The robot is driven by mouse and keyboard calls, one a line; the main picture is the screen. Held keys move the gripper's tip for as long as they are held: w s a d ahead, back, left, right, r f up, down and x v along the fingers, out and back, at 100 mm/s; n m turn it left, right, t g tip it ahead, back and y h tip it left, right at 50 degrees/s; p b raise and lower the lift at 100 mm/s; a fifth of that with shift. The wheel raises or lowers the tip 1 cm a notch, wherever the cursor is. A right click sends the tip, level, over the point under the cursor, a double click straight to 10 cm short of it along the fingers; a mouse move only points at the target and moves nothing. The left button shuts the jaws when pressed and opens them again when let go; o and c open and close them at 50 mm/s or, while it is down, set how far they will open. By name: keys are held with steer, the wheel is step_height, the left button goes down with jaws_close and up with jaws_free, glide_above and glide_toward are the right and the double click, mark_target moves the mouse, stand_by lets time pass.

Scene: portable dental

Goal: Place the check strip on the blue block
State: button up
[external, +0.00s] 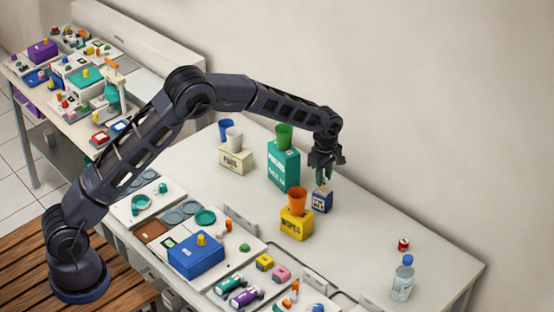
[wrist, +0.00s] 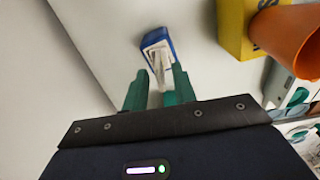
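My gripper (external: 326,178) points down above a small blue-and-white box (external: 322,201) on the white bench. In the wrist view its two green fingers (wrist: 159,72) stand apart, with a visible gap between them. The blue-and-white box (wrist: 150,40) lies just beyond the fingertips. Pale, thin pieces, possibly the check strip (wrist: 160,62), show at the box's open side, in line with the gap; I cannot tell whether the fingers touch them. A large blue block (external: 193,259) with a yellow piece on top sits on a white tray at the front left.
A yellow wipes box (external: 296,224) with an orange cup (external: 298,200) stands close in front of the small box. A teal box (external: 283,166) with a green cup stands to its left. A bottle (external: 403,278) and small red item (external: 403,244) are at right.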

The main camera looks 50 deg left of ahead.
step_height(320, 180, up, 8)
steer(key=shift+f, duration=0.15)
steer(key=shift+a+r, duration=0.1)
steer(key=shift+r, duration=0.85)
steer(key=s+a+r+m+t, duration=0.1)
steer(key=s+a+r+m, duration=0.2)
steer(key=s+a+r, duration=0.35)
steer(key=s+a+r+m, duration=0.3)
steer(key=s+a+r, duration=0.1)
steer(key=s+r, duration=0.5)
steer(key=s+a+r+m+t, duration=0.1)
steer(key=s+a+r+m, duration=0.1)
steer(key=s+a+r, duration=0.65)
steer(key=s+a+f+m+t, duration=0.1)
steer(key=s+m, duration=0.4)
steer(key=s, duration=1.1)
steer(key=s+a+f+m+t, duration=0.1)
steer(key=s+a+f+m, duration=0.2)
steer(key=s, duration=1.4)
steer(key=shift+s+a+f+m+t, duration=0.35)
steer(key=shift+f+m, duration=0.2)
steer(key=shift+m, duration=0.45)
